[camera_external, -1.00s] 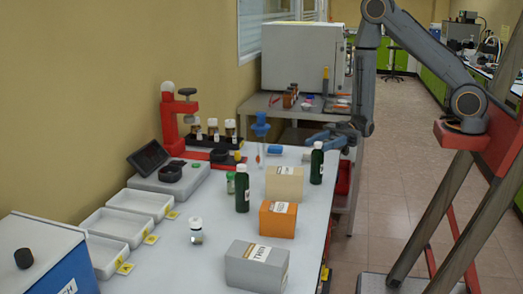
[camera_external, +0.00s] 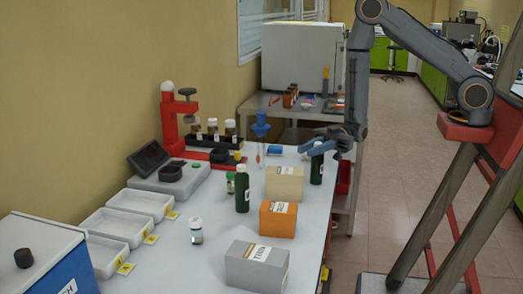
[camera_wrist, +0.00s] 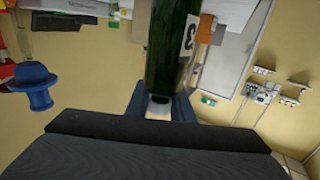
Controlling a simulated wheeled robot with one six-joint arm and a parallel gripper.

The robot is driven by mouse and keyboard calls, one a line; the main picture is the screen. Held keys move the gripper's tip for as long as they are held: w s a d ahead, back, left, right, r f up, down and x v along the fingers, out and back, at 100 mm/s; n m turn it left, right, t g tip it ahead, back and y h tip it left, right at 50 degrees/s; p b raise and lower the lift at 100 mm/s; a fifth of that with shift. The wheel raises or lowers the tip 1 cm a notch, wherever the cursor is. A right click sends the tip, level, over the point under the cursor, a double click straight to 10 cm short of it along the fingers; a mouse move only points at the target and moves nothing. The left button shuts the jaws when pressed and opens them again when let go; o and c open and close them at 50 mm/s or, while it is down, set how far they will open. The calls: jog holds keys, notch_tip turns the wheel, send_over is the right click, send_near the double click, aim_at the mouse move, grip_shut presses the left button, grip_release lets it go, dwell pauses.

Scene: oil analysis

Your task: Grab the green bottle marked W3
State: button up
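A dark green bottle (camera_external: 317,168) with a white cap stands upright at the right edge of the table, beside the beige box. In the wrist view the green bottle (camera_wrist: 168,45) bears a white label on which a "3" shows; the rest of the marking is hard to read. My gripper (camera_external: 318,146) is at the top of this bottle.
A beige box (camera_external: 284,184), an orange box (camera_external: 278,220) and a grey box (camera_external: 256,267) line the table's right side. A blue-topped stand (camera_external: 261,128) is left of my gripper. White trays (camera_external: 140,203) lie at the left.

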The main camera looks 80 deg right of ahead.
grip_shut()
